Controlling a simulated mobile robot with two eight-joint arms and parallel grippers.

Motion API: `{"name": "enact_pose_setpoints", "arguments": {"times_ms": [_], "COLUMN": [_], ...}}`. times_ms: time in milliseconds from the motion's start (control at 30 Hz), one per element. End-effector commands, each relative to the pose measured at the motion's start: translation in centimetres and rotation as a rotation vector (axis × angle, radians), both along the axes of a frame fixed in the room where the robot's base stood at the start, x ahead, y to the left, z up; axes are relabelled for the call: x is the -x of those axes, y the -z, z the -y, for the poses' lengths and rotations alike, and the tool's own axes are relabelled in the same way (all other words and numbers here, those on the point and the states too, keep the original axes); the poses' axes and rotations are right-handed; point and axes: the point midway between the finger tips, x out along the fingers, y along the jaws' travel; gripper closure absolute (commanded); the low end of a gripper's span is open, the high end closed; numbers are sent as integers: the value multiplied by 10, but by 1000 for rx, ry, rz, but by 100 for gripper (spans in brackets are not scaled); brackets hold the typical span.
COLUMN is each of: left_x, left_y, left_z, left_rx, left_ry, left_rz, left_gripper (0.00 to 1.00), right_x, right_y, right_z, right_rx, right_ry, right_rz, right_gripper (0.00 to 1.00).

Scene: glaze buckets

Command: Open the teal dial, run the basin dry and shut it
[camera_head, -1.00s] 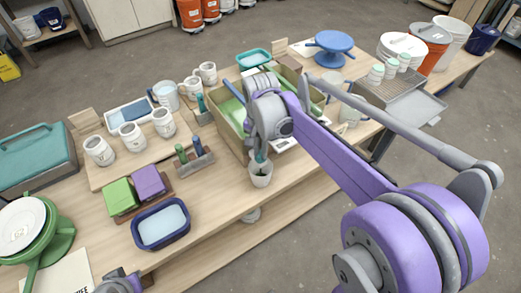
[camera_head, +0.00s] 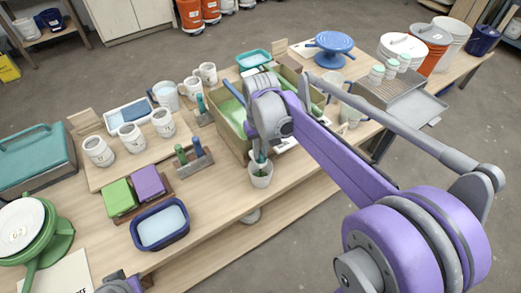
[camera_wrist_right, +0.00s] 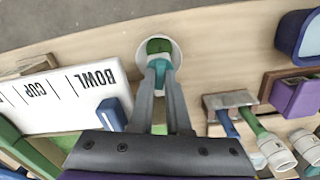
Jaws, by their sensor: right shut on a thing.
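My right gripper (camera_head: 261,150) reaches down over a white cup (camera_head: 261,176) near the table's front edge. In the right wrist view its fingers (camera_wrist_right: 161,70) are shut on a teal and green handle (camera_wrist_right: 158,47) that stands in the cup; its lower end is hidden. A navy basin (camera_head: 135,232) with pale blue liquid stands left of the cup, apart from the gripper. I cannot make out a teal dial. Part of my left arm shows at the bottom edge; its fingers are out of view.
A holder (camera_head: 195,161) with green and blue handles and a green and a purple block (camera_head: 149,182) stand left of the cup. An open box (camera_head: 232,135) stands just behind it. White mugs (camera_head: 131,136) stand farther left. Bare wood lies between cup and basin.

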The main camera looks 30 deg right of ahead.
Motion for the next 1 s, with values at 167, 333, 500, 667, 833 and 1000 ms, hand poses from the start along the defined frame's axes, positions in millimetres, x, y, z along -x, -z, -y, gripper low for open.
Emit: {"name": "enact_pose_setpoints", "arguments": {"times_ms": [167,333,500,667,833,1000], "left_x": [0,0,0,0,0,0], "left_y": [0,0,0,0,0,0], "left_z": [0,0,0,0,0,0], "left_rx": [0,0,0,0,0,0], "left_ry": [0,0,0,0,0,0], "left_rz": [0,0,0,0,0,0], "left_gripper": [100,100,100,100,100,100], "right_x": [0,0,0,0,0,0], "right_y": [0,0,0,0,0,0], "right_z": [0,0,0,0,0,0], "right_rx": [0,0,0,0,0,1], "right_ry": [-22,-26,-25,-25,-24,-24], "right_rz": [0,0,0,0,0,0], "right_gripper": [100,100,100,64,55,55]}}
